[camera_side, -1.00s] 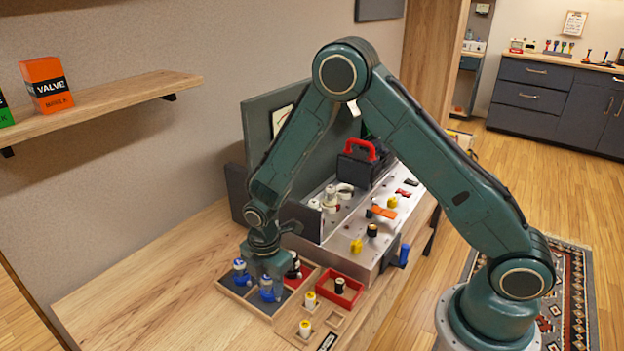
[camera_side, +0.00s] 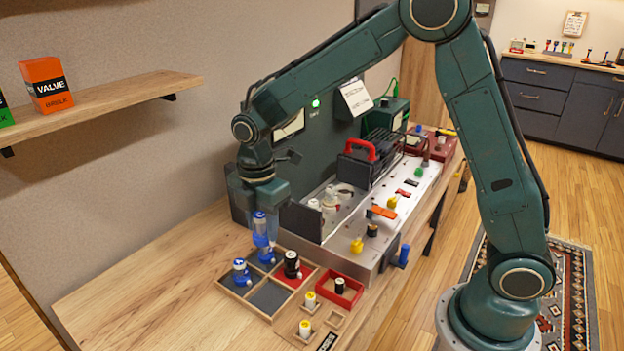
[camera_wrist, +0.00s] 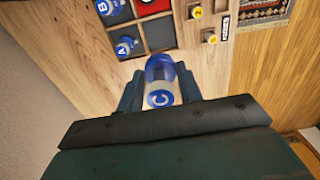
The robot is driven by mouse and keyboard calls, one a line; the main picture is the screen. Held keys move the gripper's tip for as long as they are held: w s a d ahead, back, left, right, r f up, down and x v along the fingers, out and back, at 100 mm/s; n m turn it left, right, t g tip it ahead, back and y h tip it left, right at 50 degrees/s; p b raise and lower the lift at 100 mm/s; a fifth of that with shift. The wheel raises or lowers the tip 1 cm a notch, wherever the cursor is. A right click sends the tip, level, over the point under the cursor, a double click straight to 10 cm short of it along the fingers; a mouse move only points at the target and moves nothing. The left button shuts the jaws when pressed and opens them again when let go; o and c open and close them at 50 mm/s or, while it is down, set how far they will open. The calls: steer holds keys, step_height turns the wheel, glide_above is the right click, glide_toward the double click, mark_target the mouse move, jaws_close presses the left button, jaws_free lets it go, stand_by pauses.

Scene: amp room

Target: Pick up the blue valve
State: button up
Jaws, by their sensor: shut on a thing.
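My gripper (camera_side: 260,208) is shut on a blue valve (camera_side: 261,232) and holds it raised above the divided tray (camera_side: 247,301). In the wrist view my gripper (camera_wrist: 160,88) has this valve (camera_wrist: 160,98) between its fingers, with a white top marked C. A second blue valve (camera_side: 241,272) stands in the tray's left compartment. A third (camera_side: 267,256) stands in the back compartment, partly behind the held one. In the wrist view, the tray valves are marked A (camera_wrist: 124,46) and B (camera_wrist: 104,8). The front compartment (camera_side: 269,297) is empty.
A black-topped valve (camera_side: 291,264) stands in a red-lined compartment. A red bin (camera_side: 336,289) holds a black part, near yellow-capped pieces (camera_side: 306,328). The metal bench (camera_side: 345,243) with a red-handled black box (camera_side: 357,164) is behind. The wooden tabletop (camera_side: 150,285) is clear at left.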

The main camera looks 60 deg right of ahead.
mark_target(261, 214)
steer(key=shift+r, duration=1.05)
steer(key=shift+r, duration=0.6)
step_height(261, 214, up, 4)
steer(key=shift+f, duration=0.2)
steer(key=w+d, duration=0.3)
steer(key=d, duration=0.5)
steer(key=w+d, duration=0.3)
steer(key=d, duration=0.5)
steer(key=s+d, duration=0.2)
steer(key=d, duration=2.2)
step_height(261, 214, down, 11)
steer(key=shift+s, duration=0.25)
